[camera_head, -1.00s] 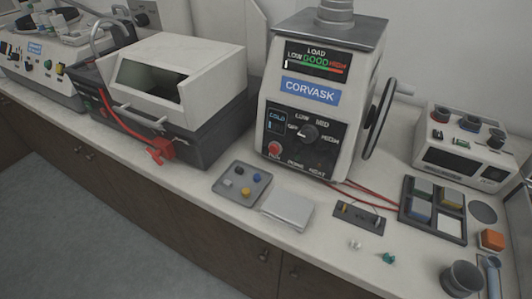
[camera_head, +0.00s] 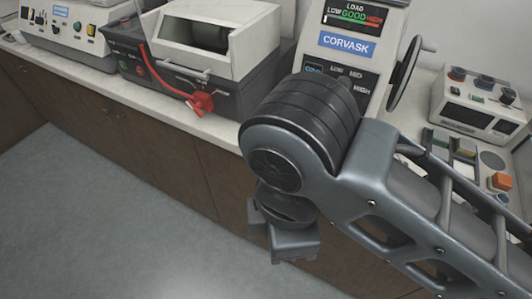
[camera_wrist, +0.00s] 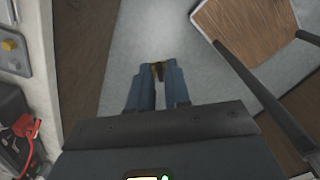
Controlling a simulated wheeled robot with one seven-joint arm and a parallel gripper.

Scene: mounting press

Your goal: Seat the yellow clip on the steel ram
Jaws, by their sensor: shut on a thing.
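My gripper (camera_head: 280,240) hangs in front of the counter, over the floor, in the head view. In the wrist view its two blue-grey fingers (camera_wrist: 157,85) are shut on a small yellowish and dark thing, which looks like the yellow clip (camera_wrist: 157,68). Its shape is mostly hidden between the fingertips. The white CORVASK press (camera_head: 352,60) stands behind my arm; its top is cut off and its lower front is covered. I cannot pick out the steel ram in either view now.
An orange block (camera_head: 501,181) lies at the right. A wooden panel with dark bars (camera_wrist: 245,25) is over the floor.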

